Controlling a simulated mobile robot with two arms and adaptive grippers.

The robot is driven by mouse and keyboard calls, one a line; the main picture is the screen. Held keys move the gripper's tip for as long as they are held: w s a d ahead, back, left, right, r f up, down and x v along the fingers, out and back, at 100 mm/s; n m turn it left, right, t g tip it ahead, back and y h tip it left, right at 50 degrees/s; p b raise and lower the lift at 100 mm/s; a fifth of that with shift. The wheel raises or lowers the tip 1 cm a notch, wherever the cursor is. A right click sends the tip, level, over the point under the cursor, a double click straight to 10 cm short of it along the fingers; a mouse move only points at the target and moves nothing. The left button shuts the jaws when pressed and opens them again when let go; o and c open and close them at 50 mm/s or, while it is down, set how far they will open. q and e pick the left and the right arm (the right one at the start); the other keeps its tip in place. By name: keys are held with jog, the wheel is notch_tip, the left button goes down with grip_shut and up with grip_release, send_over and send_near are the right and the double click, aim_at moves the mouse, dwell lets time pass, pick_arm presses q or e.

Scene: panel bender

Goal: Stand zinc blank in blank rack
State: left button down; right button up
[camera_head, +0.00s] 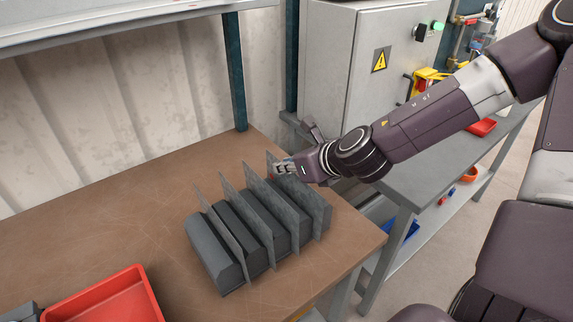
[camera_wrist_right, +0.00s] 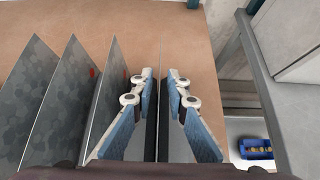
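The blank rack (camera_head: 212,258), a row of dark grey blocks with narrow slots, stands on the brown bench top. Several thin grey zinc blanks stand upright in its slots. The blank at the rack's far right end (camera_head: 271,161) shows nearly edge-on in the right wrist view (camera_wrist_right: 159,58). My right gripper (camera_head: 283,167) is at the top of this blank; in the right wrist view its blue-padded fingers (camera_wrist_right: 160,85) are apart, one on each side of the blank, with a gap to each pad. The blank's lower part is hidden in the rack. My left gripper is out of view.
A red tray (camera_head: 105,300) lies at the bench's front left. A grey control cabinet (camera_head: 335,65) and a lower grey side table (camera_head: 425,185) stand beyond the bench to the right. A shelf post (camera_head: 235,75) rises behind the rack.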

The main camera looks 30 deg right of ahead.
jog(key=shift+o, duration=0.8)
jog(key=shift+s+r, duration=0.5)
jog(key=shift+v, duration=3.1)
jog(key=shift+f, duration=0.1)
